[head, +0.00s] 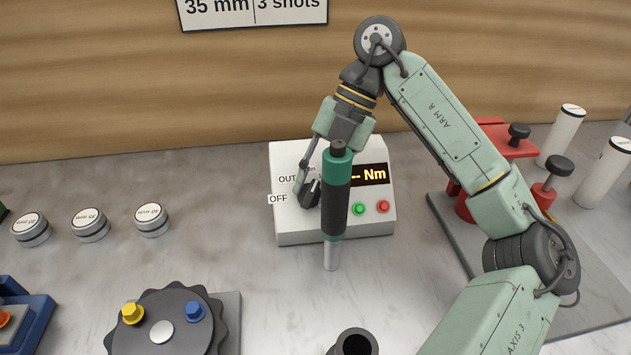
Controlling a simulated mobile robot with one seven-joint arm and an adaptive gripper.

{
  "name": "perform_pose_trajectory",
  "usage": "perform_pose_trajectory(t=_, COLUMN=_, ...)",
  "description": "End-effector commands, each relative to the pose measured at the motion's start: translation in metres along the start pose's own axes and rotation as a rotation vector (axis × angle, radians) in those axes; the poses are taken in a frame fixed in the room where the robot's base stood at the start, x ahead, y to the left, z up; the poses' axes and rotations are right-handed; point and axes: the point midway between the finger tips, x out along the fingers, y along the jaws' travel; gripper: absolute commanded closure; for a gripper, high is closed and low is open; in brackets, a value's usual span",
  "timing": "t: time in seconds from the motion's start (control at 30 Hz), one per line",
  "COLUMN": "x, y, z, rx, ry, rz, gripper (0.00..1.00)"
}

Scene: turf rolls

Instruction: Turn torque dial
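The control box (290,226) is white with a sloped face and stands against the wooden wall. It carries an orange "-- Nm" display (370,174) and "OFF" and "OUT" labels. A dark knob-like part (313,196), apparently the torque dial, shows between the OFF label and a green-and-black tool. My gripper (310,190) reaches down in front of the box, with its left finger at this dark part. The tool (336,195) is upright and hides the other finger and part of the dial. I cannot tell whether my gripper touches the dial or is closed.
A green button (359,209) and a red button (383,206) sit right of the tool. Labelled round weights or caps (90,224) stand at left. A dark notched wheel (160,331) is at front left. A red fixture (500,140) and white rolls (560,136) are at right.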

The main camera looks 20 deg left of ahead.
Motion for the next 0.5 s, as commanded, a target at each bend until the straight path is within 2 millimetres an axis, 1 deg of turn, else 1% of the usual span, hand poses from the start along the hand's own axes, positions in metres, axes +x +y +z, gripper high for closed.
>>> perform_pose_trajectory(t=0.03, x=-0.0001, y=0.0, z=0.0, rx=0.0, ry=0.0, rz=0.0, gripper=0.76)
perform_pose_trajectory(t=0.4, x=-0.0002, y=0.0001, z=0.0, rx=0.0, ry=0.0, rz=0.0, gripper=1.0)
perform_pose_trajectory(t=0.5, x=-0.0003, y=0.0, z=0.0, rx=0.0, ry=0.0, rz=0.0, gripper=1.0)
